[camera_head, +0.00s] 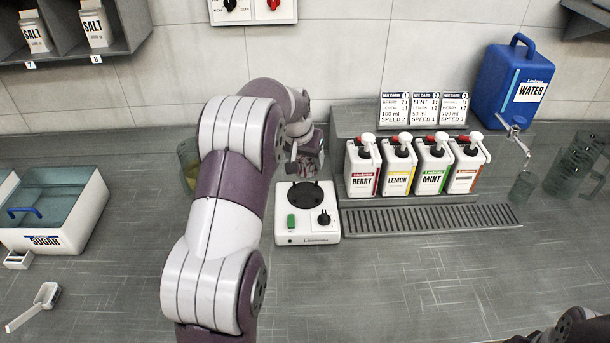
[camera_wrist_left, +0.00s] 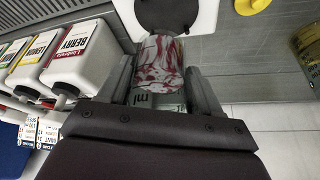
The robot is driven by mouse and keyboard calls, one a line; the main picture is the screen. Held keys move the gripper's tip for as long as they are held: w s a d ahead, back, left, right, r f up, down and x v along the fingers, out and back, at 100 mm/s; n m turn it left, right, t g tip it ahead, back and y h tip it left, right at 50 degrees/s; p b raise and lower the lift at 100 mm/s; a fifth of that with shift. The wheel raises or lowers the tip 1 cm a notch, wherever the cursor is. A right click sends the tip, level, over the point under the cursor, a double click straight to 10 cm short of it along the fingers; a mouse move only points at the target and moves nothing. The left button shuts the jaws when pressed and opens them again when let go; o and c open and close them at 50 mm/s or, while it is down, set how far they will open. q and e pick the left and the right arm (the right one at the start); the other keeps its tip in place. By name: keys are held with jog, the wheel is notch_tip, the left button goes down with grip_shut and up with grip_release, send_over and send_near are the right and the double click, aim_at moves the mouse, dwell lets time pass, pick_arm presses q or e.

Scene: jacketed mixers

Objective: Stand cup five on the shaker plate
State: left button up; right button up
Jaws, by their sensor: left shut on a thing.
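The shaker is a white box with a round black plate (camera_head: 305,194), a green switch and a black knob, standing in the middle of the counter. My left gripper (camera_head: 303,158) is just behind the plate, partly hidden by my own arm. It is shut on a clear cup with red and white streaked contents (camera_wrist_left: 160,62). In the left wrist view the cup sits between the two fingers (camera_wrist_left: 160,90), close to the black plate (camera_wrist_left: 166,14). The cup's number is not readable. In the head view the plate looks bare.
Four dispensers, among them berry (camera_head: 362,168) and mint (camera_head: 432,167), stand right of the shaker behind a drain grate (camera_head: 430,219). A yellowish vessel (camera_head: 187,165) is left of my arm. A sugar bin (camera_head: 45,225) is far left, a blue water tank (camera_head: 515,85) back right.

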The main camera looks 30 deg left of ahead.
aim_at(303, 176)
pick_arm(q)
notch_tip(303, 176, down, 7)
jog(key=shift+f, duration=0.2)
jog(key=shift+s, duration=0.1)
jog(key=shift+f, duration=0.15)
jog(key=o, duration=1.2)
jog(key=shift+o, duration=0.2)
